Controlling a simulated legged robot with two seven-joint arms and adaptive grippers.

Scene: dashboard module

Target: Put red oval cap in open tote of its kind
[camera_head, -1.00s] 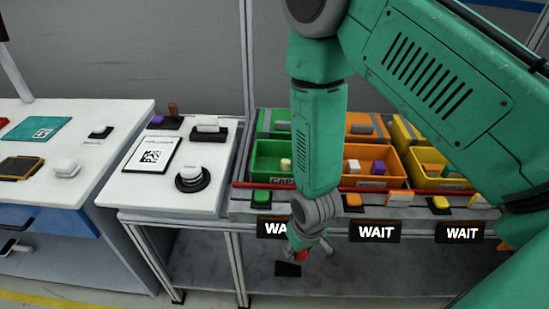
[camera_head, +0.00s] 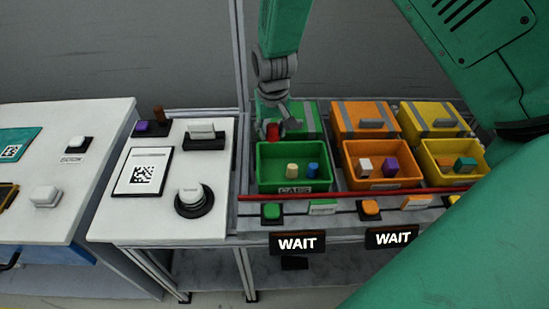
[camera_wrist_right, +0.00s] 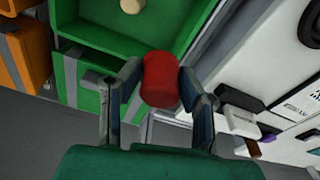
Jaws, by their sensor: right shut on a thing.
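The red oval cap (camera_head: 273,131) is between the fingers of my right gripper (camera_head: 276,126), which is shut on it. In the wrist view the cap (camera_wrist_right: 160,80) sits between both fingers of the gripper (camera_wrist_right: 158,85). The gripper points down near the back left of the open green tote (camera_head: 266,173), whose front label reads CAPS. The tote holds a beige piece (camera_head: 292,170) and a blue piece (camera_head: 312,170). The cap's exact height above the tote rim is unclear. My left gripper is not in view.
An orange tote (camera_head: 352,178) and a yellow tote (camera_head: 429,170) stand to the right, each with small pieces inside. Closed lidded bins are behind them. A red bar (camera_head: 330,195) runs along the front. A white table (camera_head: 125,215) is at left.

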